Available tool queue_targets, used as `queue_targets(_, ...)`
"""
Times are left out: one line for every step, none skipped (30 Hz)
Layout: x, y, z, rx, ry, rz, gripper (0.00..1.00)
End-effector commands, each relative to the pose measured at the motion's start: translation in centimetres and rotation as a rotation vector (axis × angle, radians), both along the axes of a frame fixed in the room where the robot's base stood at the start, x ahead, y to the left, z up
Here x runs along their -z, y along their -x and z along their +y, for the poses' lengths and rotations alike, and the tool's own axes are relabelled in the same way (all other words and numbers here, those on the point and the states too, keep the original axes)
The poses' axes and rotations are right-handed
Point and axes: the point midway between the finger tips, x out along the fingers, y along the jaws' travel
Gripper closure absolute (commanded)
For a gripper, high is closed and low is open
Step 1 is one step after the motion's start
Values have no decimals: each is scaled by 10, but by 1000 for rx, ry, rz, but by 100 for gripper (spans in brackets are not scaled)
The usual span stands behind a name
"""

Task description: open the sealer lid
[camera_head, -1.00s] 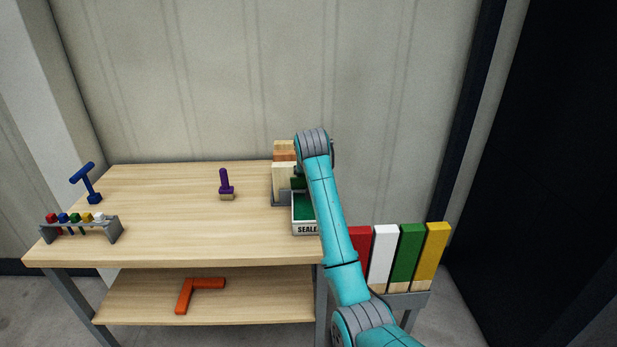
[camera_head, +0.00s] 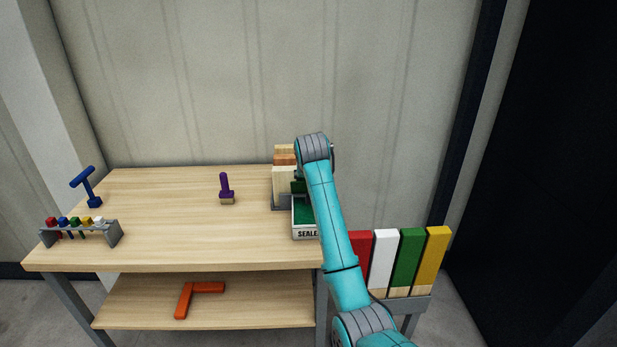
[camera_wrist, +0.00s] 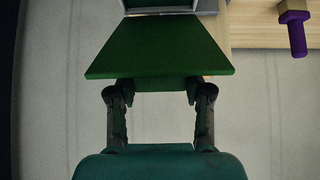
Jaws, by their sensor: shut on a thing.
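The sealer (camera_head: 305,234) is a white box with a dark green inside, at the right end of the workbench. Its label is partly hidden by my arm. A green lid (camera_wrist: 160,45) fills the upper middle of the wrist view, with the sealer's pale rim beyond it at the top edge. My gripper (camera_wrist: 160,86) is shut on the narrow near part of the lid, one finger on each side. In the head view, a dark green bit shows beside my arm above the box; my gripper is hidden there.
Wooden blocks (camera_head: 283,180) stand in a grey holder just behind the sealer. A purple tool (camera_head: 225,187), a blue T-shaped tool (camera_head: 86,186) and a grey rack (camera_head: 80,234) stand on the bench. Red, white, green and yellow bars (camera_head: 408,260) stand right of my arm.

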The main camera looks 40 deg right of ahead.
Motion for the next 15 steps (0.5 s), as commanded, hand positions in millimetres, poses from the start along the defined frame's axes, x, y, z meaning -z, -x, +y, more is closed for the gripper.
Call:
queue_targets(-2, -1, 0, 0, 2, -5, 100)
queue_targets(-2, -1, 0, 0, 2, -5, 100)
queue_targets(-2, -1, 0, 0, 2, -5, 100)
queue_targets(-2, -1, 0, 0, 2, -5, 47)
queue_targets(-2, -1, 0, 0, 2, -5, 40)
queue_targets(-2, -1, 0, 0, 2, -5, 30)
queue_targets(-2, -1, 0, 0, 2, -5, 23)
queue_targets(-2, -1, 0, 0, 1, -4, 23)
queue_targets(-2, 0, 0, -1, 2, -4, 23)
queue_targets(-2, 0, 0, -1, 1, -3, 23)
queue_targets(-1, 0, 0, -1, 1, -3, 23)
queue_targets(-1, 0, 0, -1, 1, -2, 23)
queue_targets(-1, 0, 0, -1, 1, -2, 23)
queue_targets(-1, 0, 0, 0, 1, -2, 23)
queue_targets(-1, 0, 0, 0, 1, -2, 23)
